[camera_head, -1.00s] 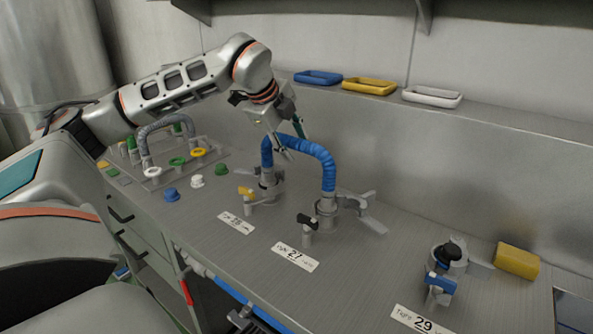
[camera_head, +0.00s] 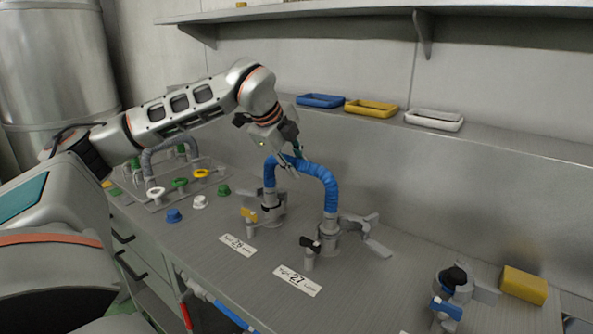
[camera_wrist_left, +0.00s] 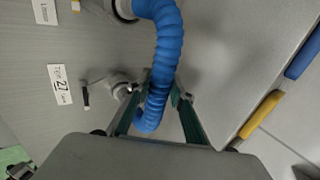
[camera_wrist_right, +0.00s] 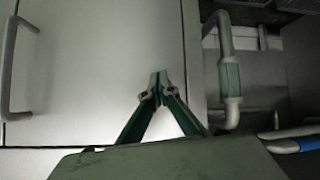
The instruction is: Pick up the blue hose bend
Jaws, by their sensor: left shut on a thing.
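The blue hose bend (camera_head: 322,175) is a ribbed upside-down U in the head view. Its two ends stand at two grey pipe fittings (camera_head: 328,228) on the worktop, and its arch is upright. My left gripper (camera_head: 289,166) reaches down from the upper left and is shut on the hose near the top of its arch. In the left wrist view, the hose (camera_wrist_left: 168,40) passes between the left fingers (camera_wrist_left: 161,88). My right gripper (camera_wrist_right: 158,82) shows only in its own wrist view, with fingertips together and nothing between them.
Blue, yellow and white trays (camera_head: 433,120) sit on the ledge behind. Coloured caps (camera_head: 199,202) stand at the left. A cabinet door (camera_wrist_right: 95,70) is before my right gripper.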

